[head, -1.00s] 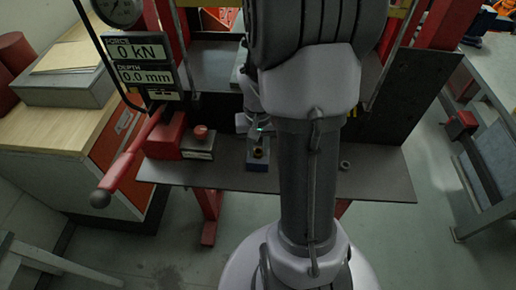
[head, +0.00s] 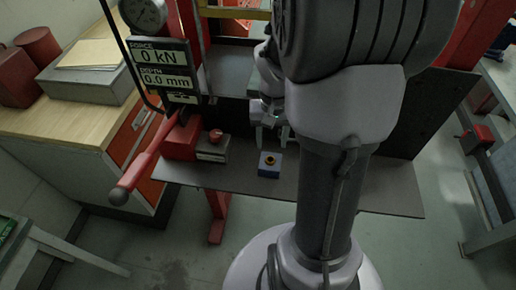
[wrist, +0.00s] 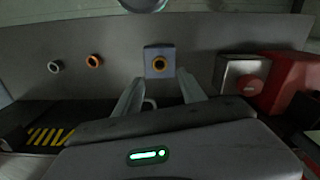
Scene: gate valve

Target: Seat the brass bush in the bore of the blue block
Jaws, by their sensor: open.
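The blue block (head: 269,171) stands on the grey press table near its front edge. In the wrist view the block (wrist: 150,71) is straight ahead of my fingers. My gripper (head: 271,140) is just behind the block in the head view. In the wrist view my gripper (wrist: 157,79) has its fingers spread, with nothing between them, apart from the block.
A grey box with a red knob (head: 215,136) stands left of the block, beside a red lever (head: 150,155). An orange ring (wrist: 93,61) and a grey ring (wrist: 55,66) lie apart on the table. The gauge display (head: 164,68) reads 0 kN and 0.0 mm.

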